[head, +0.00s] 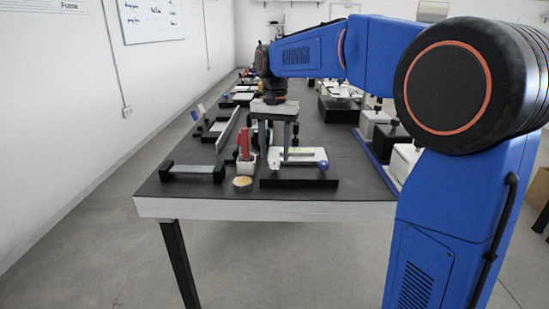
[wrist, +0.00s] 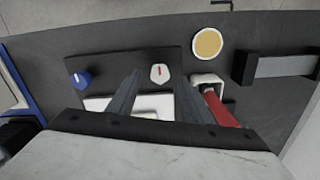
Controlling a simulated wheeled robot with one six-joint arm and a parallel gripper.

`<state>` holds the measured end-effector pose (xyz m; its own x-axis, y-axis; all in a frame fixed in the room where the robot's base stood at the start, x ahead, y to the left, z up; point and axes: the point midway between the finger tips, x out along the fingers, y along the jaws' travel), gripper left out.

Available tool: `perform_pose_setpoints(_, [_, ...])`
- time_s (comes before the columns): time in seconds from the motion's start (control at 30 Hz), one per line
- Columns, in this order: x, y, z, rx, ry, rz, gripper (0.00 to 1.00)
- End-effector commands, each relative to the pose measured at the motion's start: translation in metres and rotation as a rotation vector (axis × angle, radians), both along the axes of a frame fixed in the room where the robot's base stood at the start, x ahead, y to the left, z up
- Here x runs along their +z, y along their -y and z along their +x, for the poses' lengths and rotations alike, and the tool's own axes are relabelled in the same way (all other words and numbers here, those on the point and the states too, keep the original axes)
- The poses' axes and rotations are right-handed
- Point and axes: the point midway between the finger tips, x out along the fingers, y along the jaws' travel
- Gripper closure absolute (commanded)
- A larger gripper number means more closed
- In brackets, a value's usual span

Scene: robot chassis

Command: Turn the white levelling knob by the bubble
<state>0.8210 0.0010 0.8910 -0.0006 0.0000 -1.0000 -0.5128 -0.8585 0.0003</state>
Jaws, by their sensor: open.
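The white knob (wrist: 160,73), with a red mark on its face, stands on the dark base plate in the wrist view, framed between my finger tips. It is small in the head view (head: 275,164), at the front left of the base. My gripper (head: 275,146) points down over this base with its fingers apart and nothing between them. In the wrist view my gripper (wrist: 157,76) has one finger on each side of the knob; I cannot tell how far above it they are. A round yellow disc (wrist: 207,42) with a white rim, perhaps the bubble, lies nearby on the table.
A blue knob (wrist: 82,78) sits on the same dark base (head: 310,182). A red handle (wrist: 218,108) stands in a white holder (head: 246,167) close by. A dark-ended grey bar (head: 192,170) lies left of the disc. The table's front edge (head: 265,209) is near.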

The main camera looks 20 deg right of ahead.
Motion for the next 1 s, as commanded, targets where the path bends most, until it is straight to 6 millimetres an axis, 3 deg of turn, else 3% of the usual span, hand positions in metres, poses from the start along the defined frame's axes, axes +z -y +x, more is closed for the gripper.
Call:
perform_pose_setpoints(0.2, [-0.022, 0.000, 0.000, 0.000, 0.000, 0.000, 0.54])
perform_pose_setpoints(0.57, [-0.027, 0.000, 0.000, 0.000, 0.000, 0.000, 0.54])
perform_pose_setpoints(0.6, [-0.027, 0.000, 0.000, 0.000, 0.000, 0.000, 0.56])
perform_pose_setpoints(0.77, [-0.027, 0.000, 0.000, 0.000, 0.000, 0.000, 0.95])
perform_pose_setpoints(1.0, [-0.027, 0.000, 0.000, 0.010, 0.000, 0.000, 0.95])
